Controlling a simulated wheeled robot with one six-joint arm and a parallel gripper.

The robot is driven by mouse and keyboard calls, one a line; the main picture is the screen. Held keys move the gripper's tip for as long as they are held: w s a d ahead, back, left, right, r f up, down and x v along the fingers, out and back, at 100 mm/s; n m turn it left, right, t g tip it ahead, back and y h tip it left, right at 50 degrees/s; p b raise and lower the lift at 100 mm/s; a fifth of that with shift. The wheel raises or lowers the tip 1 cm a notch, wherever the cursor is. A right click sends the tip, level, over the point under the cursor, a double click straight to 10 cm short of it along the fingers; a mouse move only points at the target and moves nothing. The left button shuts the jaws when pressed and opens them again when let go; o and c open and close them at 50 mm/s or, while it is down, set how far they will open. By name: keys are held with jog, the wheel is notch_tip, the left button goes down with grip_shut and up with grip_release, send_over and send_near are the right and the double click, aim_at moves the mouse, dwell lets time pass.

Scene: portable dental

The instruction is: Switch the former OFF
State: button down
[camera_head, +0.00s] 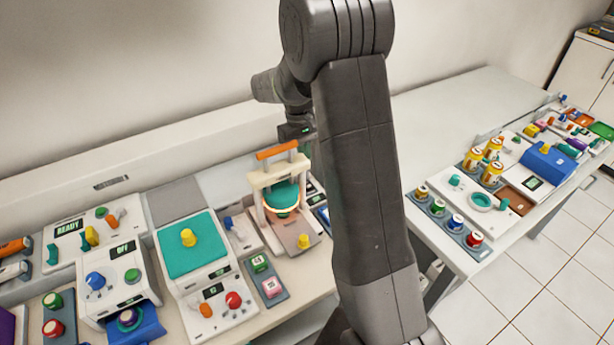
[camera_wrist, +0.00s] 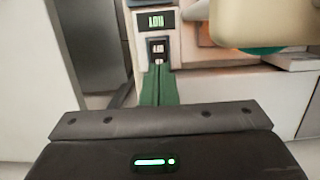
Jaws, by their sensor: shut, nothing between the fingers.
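The former (camera_head: 274,190) stands on the left bench in the head view, with a cream frame, an orange top bar and a round teal part. Its right side is partly hidden behind my arm. The wrist view shows a close white panel with a small lit display (camera_wrist: 156,20), whose text I cannot read surely. Below the display is a small dark-framed rocker switch (camera_wrist: 157,48). My gripper (camera_wrist: 158,68) has its green fingers shut together and empty, with the tips just below the switch in the picture. I cannot tell whether they touch it. In the head view the fingers are hidden.
A cream rounded part (camera_wrist: 262,22) overhangs at the wrist view's upper right. The right bench (camera_head: 440,115) has bare space at its back.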

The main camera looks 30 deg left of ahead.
aim_at(309, 188)
jog(key=f, duration=0.4)
jog(key=d+f, duration=0.1)
jog(key=f, duration=0.1)
jog(key=shift+s+f+p, duration=0.1)
jog(key=shift+s+p, duration=0.15)
jog(key=shift+p, duration=0.05)
jog(key=b, duration=0.1)
jog(key=f+y+b, duration=0.1)
jog(key=shift+s+d+f+b, duration=0.1)
jog(key=shift+s+d+b, duration=0.05)
jog(key=shift+d+b, duration=0.2)
jog(key=shift+s+d+f+t+y+b, duration=0.1)
jog(key=shift+s+d+t+y+b, duration=0.15)
jog(key=shift+t+y+b, duration=0.6)
jog(key=shift+g+h, duration=0.25)
jog(key=shift+g, duration=0.1)
jog(key=shift+w+a+r, duration=0.25)
jog(key=shift+w+a, duration=0.05)
jog(key=shift+a, duration=0.35)
